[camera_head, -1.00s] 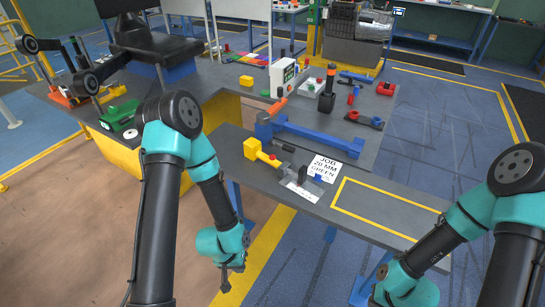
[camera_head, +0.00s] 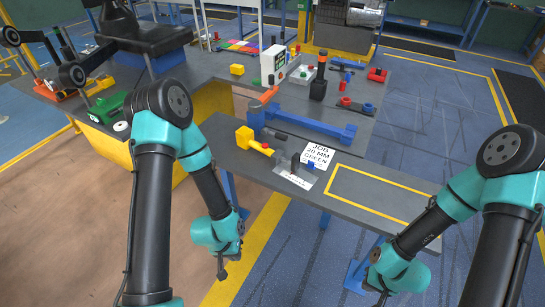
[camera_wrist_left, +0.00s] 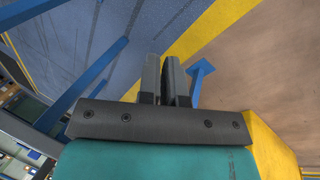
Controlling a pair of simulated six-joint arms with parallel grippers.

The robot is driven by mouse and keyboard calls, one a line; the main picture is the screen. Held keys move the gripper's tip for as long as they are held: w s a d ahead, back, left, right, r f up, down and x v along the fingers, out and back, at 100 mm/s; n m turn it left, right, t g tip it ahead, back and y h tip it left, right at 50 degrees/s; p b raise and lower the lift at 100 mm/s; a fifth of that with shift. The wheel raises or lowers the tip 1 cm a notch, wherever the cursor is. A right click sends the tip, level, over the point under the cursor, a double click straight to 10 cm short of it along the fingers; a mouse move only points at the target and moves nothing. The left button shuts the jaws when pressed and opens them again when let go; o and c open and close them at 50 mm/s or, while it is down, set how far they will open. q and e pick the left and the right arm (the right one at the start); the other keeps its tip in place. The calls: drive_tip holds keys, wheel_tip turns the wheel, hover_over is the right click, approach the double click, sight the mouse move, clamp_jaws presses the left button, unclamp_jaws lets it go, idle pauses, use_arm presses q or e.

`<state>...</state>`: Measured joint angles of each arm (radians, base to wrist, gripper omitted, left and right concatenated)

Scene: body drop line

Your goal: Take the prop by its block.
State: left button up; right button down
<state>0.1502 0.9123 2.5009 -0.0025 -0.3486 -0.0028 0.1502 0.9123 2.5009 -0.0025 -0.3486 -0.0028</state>
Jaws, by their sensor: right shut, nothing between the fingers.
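On the near grey bench, a yellow block (camera_head: 243,138) has a short yellow bar reaching right toward a small grey fixture; this appears to be the prop. Its far end is too small to make out clearly. My left gripper (camera_head: 221,272) hangs below and in front of the bench, well apart from the block. In the left wrist view its two fingers (camera_wrist_left: 165,80) lie close together with nothing held. My right gripper (camera_head: 380,298) is low at the bottom right, shut and empty, far from the block. The block is not seen in the left wrist view.
The bench (camera_head: 240,178) also holds a white job card (camera_head: 317,154) and a yellow-outlined bare area (camera_head: 380,194). A blue beam-like fixture (camera_head: 310,130) lies behind the block. A blue bench leg (camera_wrist_left: 97,75) and another post stand near the left gripper.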

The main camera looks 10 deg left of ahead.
use_arm(q)
drive_tip(key=o, duration=1.6)
